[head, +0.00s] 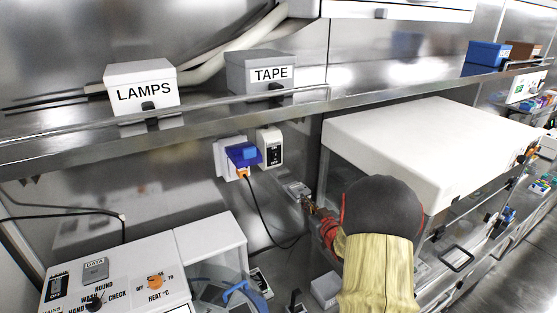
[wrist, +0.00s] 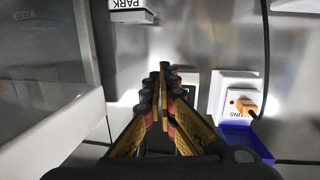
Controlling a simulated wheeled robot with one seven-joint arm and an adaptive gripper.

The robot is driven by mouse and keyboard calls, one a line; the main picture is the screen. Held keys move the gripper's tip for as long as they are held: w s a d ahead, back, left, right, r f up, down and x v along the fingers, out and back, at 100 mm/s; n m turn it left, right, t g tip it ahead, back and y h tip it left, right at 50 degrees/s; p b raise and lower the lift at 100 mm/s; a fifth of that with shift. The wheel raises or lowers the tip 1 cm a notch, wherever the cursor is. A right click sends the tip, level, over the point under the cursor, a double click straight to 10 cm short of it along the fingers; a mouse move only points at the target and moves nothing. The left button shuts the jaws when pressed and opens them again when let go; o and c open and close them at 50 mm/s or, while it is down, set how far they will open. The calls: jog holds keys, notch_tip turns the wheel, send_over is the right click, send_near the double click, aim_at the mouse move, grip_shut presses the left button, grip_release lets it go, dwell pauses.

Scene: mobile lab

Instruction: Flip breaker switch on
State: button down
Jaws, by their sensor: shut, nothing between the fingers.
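The breaker (head: 270,148) is a white wall box with a black switch and small ON/OFF lettering, right of the blue-covered socket. Its lever position is too small to tell. My gripper (head: 307,203) is to the lower right of the breaker in the head view, apart from it in the picture. In the wrist view my gripper (wrist: 163,72) is shut and empty, its fingertips together.
The mains socket (wrist: 233,92) has an orange plug (wrist: 246,106) and a blue cover (head: 243,154); a black cable hangs from it. A steel shelf (head: 200,118) runs above. A large white-topped cabinet (head: 430,140) stands right, a control panel (head: 125,275) lower left.

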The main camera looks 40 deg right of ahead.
aim_at(275, 154)
jog(key=w+a+r+n+t+y, duration=0.1)
jog(key=a+r+t, duration=0.2)
jog(key=r, duration=0.6)
jog(key=shift+w+a+t+y, duration=0.2)
jog(key=shift+t+y, duration=0.1)
jog(key=shift+t, duration=0.4)
jog(key=p+x, duration=0.3)
jog(key=x, duration=1.1)
jog(key=shift+d+p, duration=0.1)
jog(key=shift+p, duration=0.25)
